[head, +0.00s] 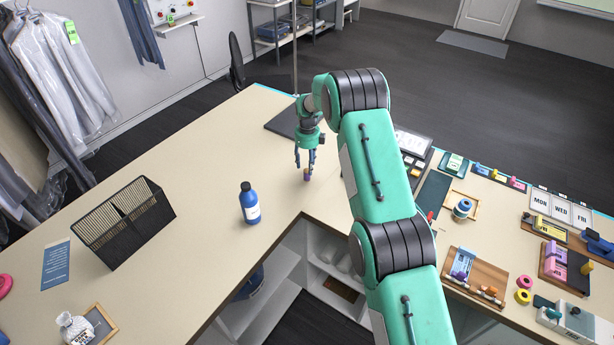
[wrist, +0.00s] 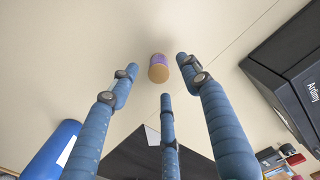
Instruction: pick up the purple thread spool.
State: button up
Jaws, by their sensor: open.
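The purple thread spool (head: 307,175) stands on the beige table near its inner edge. In the wrist view the spool (wrist: 159,68) shows its tan end and a purple side, just beyond the fingertips. My gripper (head: 305,160) points down right above the spool. Its blue fingers (wrist: 158,85) are spread open, with the spool between and ahead of their tips. Nothing is held. I cannot tell whether any finger touches the spool.
A blue bottle (head: 250,204) stands left of the spool. A black mesh rack (head: 124,222) is farther left. A dark flat case (head: 285,122) lies behind my gripper. Several spools and trays fill the right counter. The table between bottle and rack is clear.

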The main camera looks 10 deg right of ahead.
aim_at(307, 171)
jog(key=shift+f, duration=0.1)
jog(key=shift+s+f+p, duration=0.2)
jog(key=shift+f+p, duration=0.25)
jog(key=shift+f, duration=2.05)
jog(key=c, duration=1)
